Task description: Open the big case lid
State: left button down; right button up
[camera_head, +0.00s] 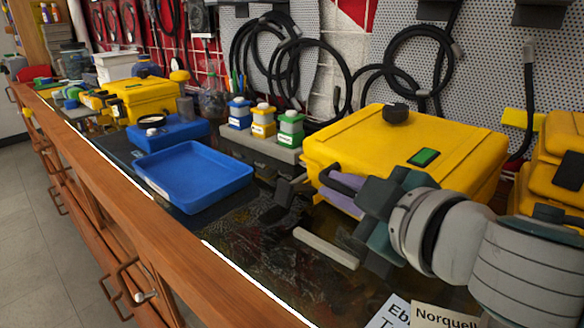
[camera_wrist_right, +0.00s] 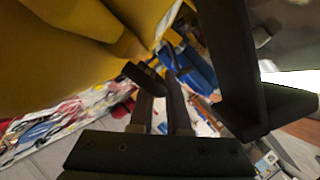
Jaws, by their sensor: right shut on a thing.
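The big yellow case (camera_head: 385,145) stands on the bench right of centre in the head view. Its lid (camera_head: 365,133) is down and carries a black knob (camera_head: 396,113) and a green label (camera_head: 424,157). My right gripper (camera_head: 325,188) is at the case's front left side, below the lid's top face. In the right wrist view, the gripper's fingers (camera_wrist_right: 160,88) are close together by the yellow case (camera_wrist_right: 60,55), shut on a part of it. The exact part held is hard to make out. My left gripper is not in view.
A blue tray (camera_head: 192,176) lies left of the case. A grey holder (camera_head: 262,150) with blue, yellow and green bottles stands behind the tray. A light bar (camera_head: 326,248) and paper labels (camera_head: 425,315) lie in front. More yellow cases (camera_head: 560,165) stand at the right.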

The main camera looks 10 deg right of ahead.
grip_shut()
dwell(0.8)
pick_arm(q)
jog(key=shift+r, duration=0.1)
pick_arm(e)
jog(key=shift+r, duration=0.15)
